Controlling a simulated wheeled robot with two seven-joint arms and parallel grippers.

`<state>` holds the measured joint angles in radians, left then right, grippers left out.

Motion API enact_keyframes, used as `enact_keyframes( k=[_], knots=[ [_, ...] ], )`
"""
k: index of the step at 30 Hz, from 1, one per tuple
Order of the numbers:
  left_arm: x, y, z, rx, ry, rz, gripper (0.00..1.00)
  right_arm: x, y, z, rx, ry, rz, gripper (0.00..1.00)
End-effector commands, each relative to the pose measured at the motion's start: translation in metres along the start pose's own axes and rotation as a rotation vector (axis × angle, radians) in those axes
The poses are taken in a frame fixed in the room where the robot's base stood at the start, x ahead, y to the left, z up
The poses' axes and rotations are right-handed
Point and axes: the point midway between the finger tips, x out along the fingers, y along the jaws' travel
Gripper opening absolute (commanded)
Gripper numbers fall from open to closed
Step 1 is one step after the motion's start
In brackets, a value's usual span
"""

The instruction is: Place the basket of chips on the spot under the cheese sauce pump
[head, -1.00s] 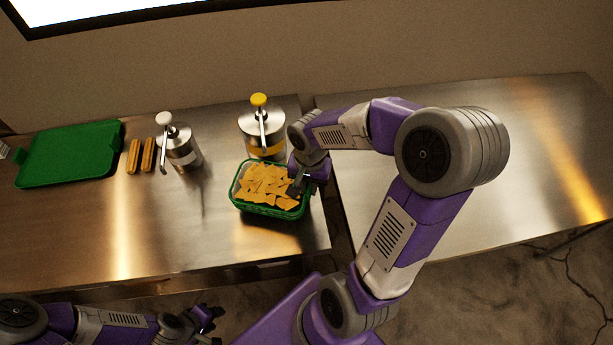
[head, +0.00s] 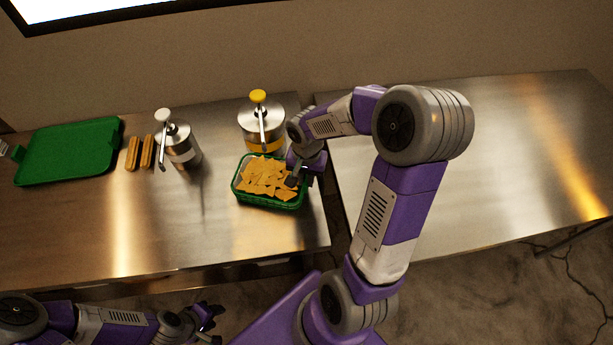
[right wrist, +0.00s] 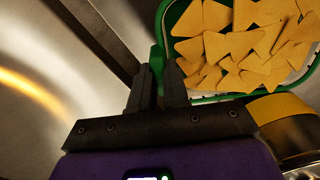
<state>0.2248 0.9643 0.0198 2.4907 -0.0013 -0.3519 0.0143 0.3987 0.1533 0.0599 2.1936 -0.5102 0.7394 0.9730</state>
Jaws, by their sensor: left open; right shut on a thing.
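The green basket (head: 268,203) of yellow chips (head: 262,178) is at the right end of the left steel table, just in front of the yellow-topped pump (head: 262,128). The pump's spout points toward the basket's back edge. My right gripper (head: 296,180) is shut on the basket's right side; in the right wrist view its fingers (right wrist: 158,85) pinch a green tab of the basket (right wrist: 207,98). I cannot tell whether the basket touches the table. My left gripper (head: 214,318) is open and empty, low at the left in front of the table.
A white-topped pump (head: 181,150) stands left of the yellow one. Two brown bars (head: 140,152) and a green tray (head: 66,152) lie further left. A gap separates the left table (head: 90,235) from the bare right table (head: 500,160). The left table's front is clear.

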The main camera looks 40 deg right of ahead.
Motion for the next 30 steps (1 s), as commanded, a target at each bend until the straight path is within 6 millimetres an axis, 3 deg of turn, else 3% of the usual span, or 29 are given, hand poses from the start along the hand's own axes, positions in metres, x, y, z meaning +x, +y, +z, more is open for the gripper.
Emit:
enact_keyframes(
  k=[1,6,17,20,30],
  knots=[
    [0.002,-0.001,0.0,0.0,0.0,0.0,0.43,0.002,0.0,0.0,0.0,0.0,0.0,0.18],
    [0.001,0.0,0.0,0.0,0.0,0.0,0.43,0.001,0.0,0.0,0.0,0.0,0.0,0.41],
    [-0.004,0.002,0.0,0.0,0.0,0.0,0.43,-0.004,0.0,0.0,0.001,0.0,0.0,0.41],
    [-0.007,0.003,0.0,0.0,0.0,0.0,0.43,-0.018,0.0,-0.001,0.001,0.005,-0.002,0.41],
    [-0.02,0.007,0.001,0.0,0.0,0.0,0.43,-0.092,0.0,-0.001,0.0,0.004,-0.003,0.41]
  ],
)
